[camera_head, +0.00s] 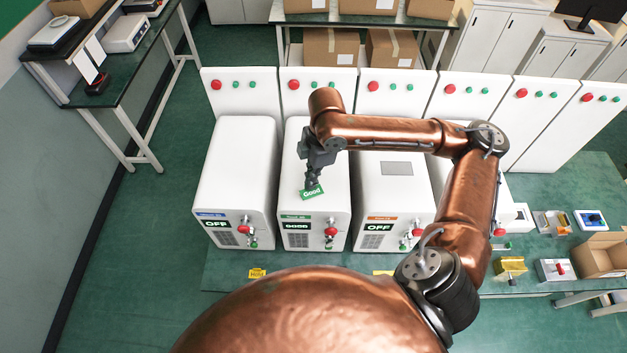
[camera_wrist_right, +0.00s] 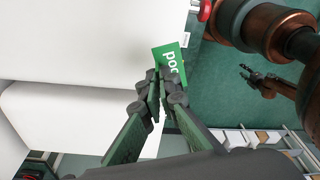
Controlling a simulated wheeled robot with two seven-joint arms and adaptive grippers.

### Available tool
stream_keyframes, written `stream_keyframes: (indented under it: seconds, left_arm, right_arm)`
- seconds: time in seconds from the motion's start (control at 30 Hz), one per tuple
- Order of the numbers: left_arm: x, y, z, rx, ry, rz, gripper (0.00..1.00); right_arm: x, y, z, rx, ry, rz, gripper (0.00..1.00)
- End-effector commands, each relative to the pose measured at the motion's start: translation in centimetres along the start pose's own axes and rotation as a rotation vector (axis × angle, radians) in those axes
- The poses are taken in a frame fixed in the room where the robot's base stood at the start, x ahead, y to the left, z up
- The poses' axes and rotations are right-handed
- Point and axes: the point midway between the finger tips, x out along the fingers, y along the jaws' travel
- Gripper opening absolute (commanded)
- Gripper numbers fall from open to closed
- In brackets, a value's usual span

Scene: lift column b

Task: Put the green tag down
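The green tag (camera_head: 312,193), lettered "Good", is held in my right gripper (camera_head: 311,182). In the head view it shows over the front part of the second white machine's top (camera_head: 318,165). In the right wrist view, the fingers (camera_wrist_right: 165,84) are shut on the tag (camera_wrist_right: 170,60), which sticks out past their tips. White surfaces lie behind and left of it; whether it touches one I cannot tell. My left gripper (camera_wrist_right: 262,80) shows small in the right wrist view, fingers apart and empty. It is not visible in the head view.
White machines with red and green buttons stand in a row on a green table (camera_head: 560,195). A yellow tag (camera_head: 257,273) lies at the front edge. Small devices and a cardboard box (camera_head: 602,254) stand at right.

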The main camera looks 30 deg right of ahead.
Motion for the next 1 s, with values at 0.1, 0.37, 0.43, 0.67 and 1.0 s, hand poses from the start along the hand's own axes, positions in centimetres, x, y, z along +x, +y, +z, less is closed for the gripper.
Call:
stream_keyframes:
  seconds: [0.1,0.37,0.43,0.67,1.0]
  left_arm:
    - [-0.3,0.0,-0.5,0.001,0.005,0.0,0.4]
    - [-0.6,0.0,-0.6,0.001,0.007,0.0,0.4]
    - [-1.0,0.0,-0.6,0.001,0.006,0.0,0.4]
    - [-1.6,0.1,-0.5,0.0,0.005,0.001,0.4]
    - [-1.6,0.2,-0.3,0.0,0.002,0.002,0.4]
  right_arm:
    - [1.6,1.2,1.1,0.004,0.0,-0.002,0.0]
    - [3.2,2.4,2.1,0.003,0.0,-0.002,0.0]
    - [4.1,2.6,2.4,0.002,0.001,-0.004,0.0]
    - [6.4,2.6,2.7,0.0,0.001,0.001,0.0]
    - [6.7,2.6,2.8,0.0,0.0,0.001,0.0]
